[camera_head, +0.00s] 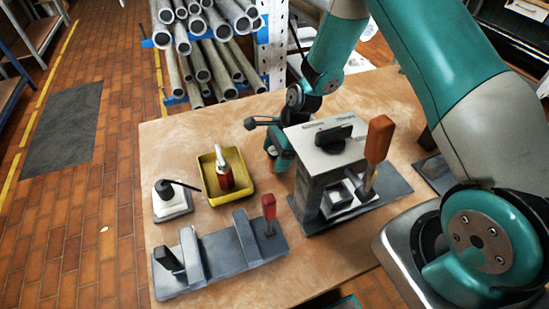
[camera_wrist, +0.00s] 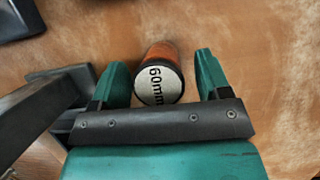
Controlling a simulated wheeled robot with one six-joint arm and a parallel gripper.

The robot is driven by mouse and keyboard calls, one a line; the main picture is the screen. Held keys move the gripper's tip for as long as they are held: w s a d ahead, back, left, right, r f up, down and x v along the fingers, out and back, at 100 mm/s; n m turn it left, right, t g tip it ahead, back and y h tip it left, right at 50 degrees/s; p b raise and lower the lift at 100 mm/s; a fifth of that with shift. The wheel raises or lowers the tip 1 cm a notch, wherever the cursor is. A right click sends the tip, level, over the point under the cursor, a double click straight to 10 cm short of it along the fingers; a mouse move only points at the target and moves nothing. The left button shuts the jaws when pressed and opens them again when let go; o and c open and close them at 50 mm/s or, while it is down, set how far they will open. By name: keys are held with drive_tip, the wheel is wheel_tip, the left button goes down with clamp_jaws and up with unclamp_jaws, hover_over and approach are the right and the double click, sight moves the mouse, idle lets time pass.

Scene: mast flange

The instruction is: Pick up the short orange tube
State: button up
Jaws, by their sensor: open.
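The short orange tube (camera_wrist: 160,50) shows in the wrist view with its pale end face, marked "60mm" and ringed in black, turned to the camera. My gripper (camera_wrist: 161,72) is open, with one green finger on each side of the tube. A gap shows on both sides, narrower on the left. In the head view my gripper (camera_head: 279,152) is low over the wooden table, just left of and behind the grey press.
The press (camera_head: 322,168) with an orange handle (camera_head: 378,138) stands close to my gripper. A yellow tray (camera_head: 212,182) holds a red bottle. A grey fixture (camera_head: 218,255) and a small block with a black lever (camera_head: 171,203) stand toward the front left. Bare wooden table (camera_head: 185,135) lies left of the gripper.

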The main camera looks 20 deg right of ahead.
drive_tip(key=shift+a+f, duration=0.15)
drive_tip(key=shift+f, duration=0.25)
drive_tip(key=shift+c, duration=0.4)
drive_tip(key=c, duration=0.9)
drive_tip(key=shift+c, duration=0.2)
